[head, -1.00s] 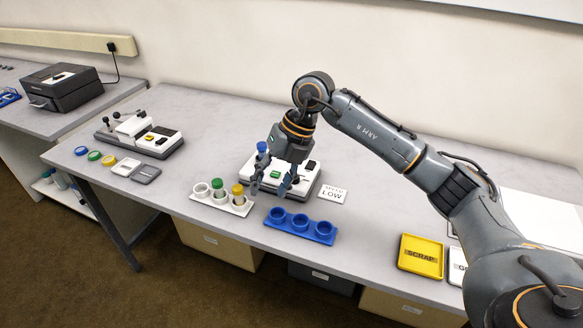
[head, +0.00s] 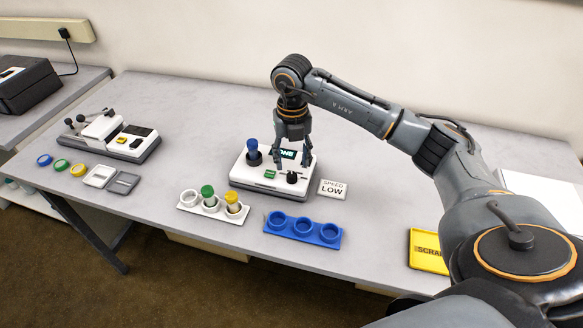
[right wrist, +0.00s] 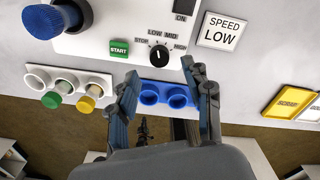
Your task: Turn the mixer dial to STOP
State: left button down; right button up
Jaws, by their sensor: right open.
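The mixer (head: 240,178) is a white box on a dark base, on the bench. Its black dial (head: 292,177) also shows in the right wrist view (right wrist: 159,56), with STOP, LOW, MID and HIGH printed around it. The dial's white mark points roughly up, near LOW and MID. A green START button (right wrist: 119,48) is left of the dial. My right gripper (head: 290,162) is open and empty above the dial; in the right wrist view its fingertips (right wrist: 160,72) are spread to either side, apart from the dial. My left gripper is not in view.
A blue-capped tube (head: 252,148) stands in the mixer's left side. A SPEED LOW card (head: 332,189) lies right of it. A white rack (head: 188,208) with green- and yellow-capped tubes and a blue rack (head: 289,233) stand in front. A yellow SCRAP tray (head: 425,258) is at right.

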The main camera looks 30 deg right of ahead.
aim_at(292, 175)
notch_tip(292, 175, down, 4)
jog(key=shift+r+p, duration=0.1)
jog(key=shift+p, duration=0.2)
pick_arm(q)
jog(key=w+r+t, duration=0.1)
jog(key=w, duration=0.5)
pick_arm(e)
jog(key=shift+f, duration=0.6)
jog(key=c, duration=1)
grip_shut()
jog(key=shift+n+b, duration=0.35)
jog(key=shift+n, duration=0.05)
jog(key=n+b, duration=0.3)
jog(key=n, duration=0.1)
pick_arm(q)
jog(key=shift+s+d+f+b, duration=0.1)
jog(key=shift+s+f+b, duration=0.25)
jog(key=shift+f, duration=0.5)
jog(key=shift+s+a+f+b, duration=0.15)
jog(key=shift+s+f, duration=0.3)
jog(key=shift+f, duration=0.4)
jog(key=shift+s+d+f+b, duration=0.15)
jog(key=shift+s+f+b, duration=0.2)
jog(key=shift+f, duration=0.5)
pick_arm(e)
jog(key=shift+n, duration=1.6)
jog(key=shift+r, duration=0.1)
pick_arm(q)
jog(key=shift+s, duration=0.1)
